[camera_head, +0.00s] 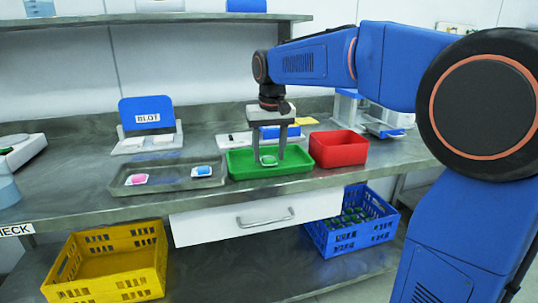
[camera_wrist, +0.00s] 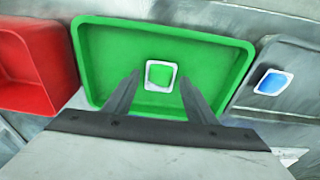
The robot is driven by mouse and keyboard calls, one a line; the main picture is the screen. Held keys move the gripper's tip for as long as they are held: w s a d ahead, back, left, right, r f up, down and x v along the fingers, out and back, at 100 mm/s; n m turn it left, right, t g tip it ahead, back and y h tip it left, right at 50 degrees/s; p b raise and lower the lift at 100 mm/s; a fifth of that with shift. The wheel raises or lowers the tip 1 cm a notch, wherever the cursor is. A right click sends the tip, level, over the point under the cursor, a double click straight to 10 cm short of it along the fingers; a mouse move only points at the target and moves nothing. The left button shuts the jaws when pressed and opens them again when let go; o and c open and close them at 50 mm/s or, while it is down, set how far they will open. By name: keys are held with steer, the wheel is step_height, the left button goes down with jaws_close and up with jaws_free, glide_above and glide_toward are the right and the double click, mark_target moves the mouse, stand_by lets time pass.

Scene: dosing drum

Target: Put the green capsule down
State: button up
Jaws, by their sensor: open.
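The green capsule (camera_head: 268,160) is a small white-rimmed square with a green centre. In the wrist view the capsule (camera_wrist: 160,76) lies flat on the floor of the green tray (camera_wrist: 212,48), near its middle. The green tray (camera_head: 240,173) stands on the metal counter. My gripper (camera_head: 268,154) points down over the tray. In the wrist view my gripper (camera_wrist: 158,82) is open, with one finger on each side of the capsule and a gap to both.
A red bin (camera_head: 340,150) stands right of the green tray. A grey tray (camera_head: 165,180) to the left holds a pink capsule (camera_head: 137,179) and a blue capsule (camera_head: 203,171). A BLOT stand (camera_head: 147,113) is behind. Yellow (camera_head: 110,265) and blue (camera_head: 350,238) crates sit below.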

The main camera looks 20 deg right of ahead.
mark_target(270, 162)
step_height(270, 162, up, 11)
steer(key=s, duration=0.1)
steer(key=shift+s+r, duration=0.15)
steer(key=shift+s, duration=0.2)
steer(key=s+d+f+t, duration=0.1)
steer(key=s+d+f, duration=0.2)
steer(key=s+f, duration=1)
steer(key=s+d+f+t, duration=0.2)
steer(key=s+d+f, duration=0.2)
steer(key=s+f, duration=0.9)
steer(key=s, duration=0.5)
steer(key=shift+n, duration=0.3)
steer(key=shift+s, duration=0.1)
